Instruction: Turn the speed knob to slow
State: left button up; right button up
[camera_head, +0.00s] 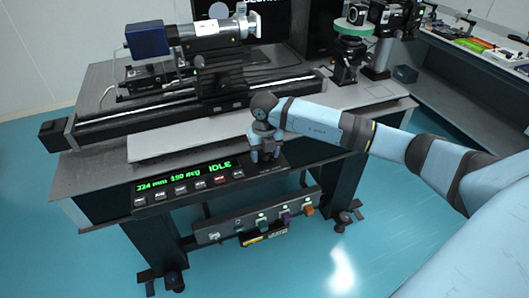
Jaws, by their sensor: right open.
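The control panel (190,182) runs along the table's front edge, with a green display reading "IDLE" and a row of buttons below it. My right gripper (265,157) points down at the panel's right end, its jaws open. The gripper covers that spot, where small lettering shows just below the fingers. I cannot make out the speed knob or its setting, and I cannot tell whether the fingers touch anything. My left gripper is out of view.
A lower box (228,230) under the table carries several coloured plugs or knobs. A long rail stage (200,97) with a camera-like device (215,32) stands behind the panel. A second table (470,78) with small items is at the right.

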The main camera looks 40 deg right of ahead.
jog(key=c, duration=0.9)
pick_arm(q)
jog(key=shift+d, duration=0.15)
